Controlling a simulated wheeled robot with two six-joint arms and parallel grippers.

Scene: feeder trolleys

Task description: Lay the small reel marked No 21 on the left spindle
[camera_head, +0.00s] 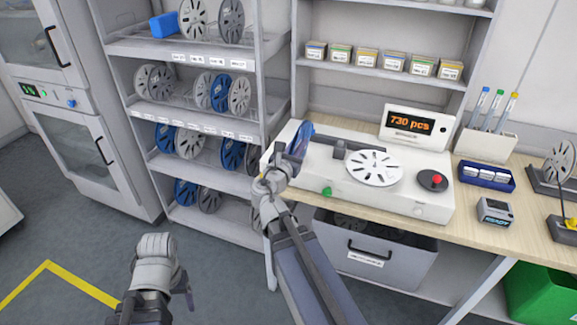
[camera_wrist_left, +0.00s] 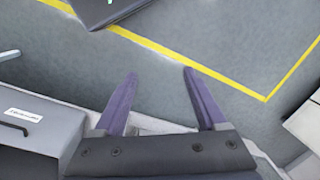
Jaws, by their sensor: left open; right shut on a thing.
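A blue reel (camera_head: 299,138) is held on edge over the left end of the white counting machine (camera_head: 335,188). My right gripper (camera_head: 284,157) is shut on this reel. The number on it cannot be read. The left spindle is not clearly visible; the gripper and reel cover that part of the machine. My left gripper (camera_head: 178,287) is low over the floor, away from the machine. In the left wrist view its two fingers (camera_wrist_left: 160,78) are apart with nothing between them.
A shelf rack (camera_head: 187,104) with several upright reels stands left of the bench. The machine's display (camera_head: 414,125) reads 730 pcs. A blue tray (camera_head: 485,174) and a pen holder (camera_head: 487,143) stand to its right. A grey drawer (camera_head: 380,258) is below the bench.

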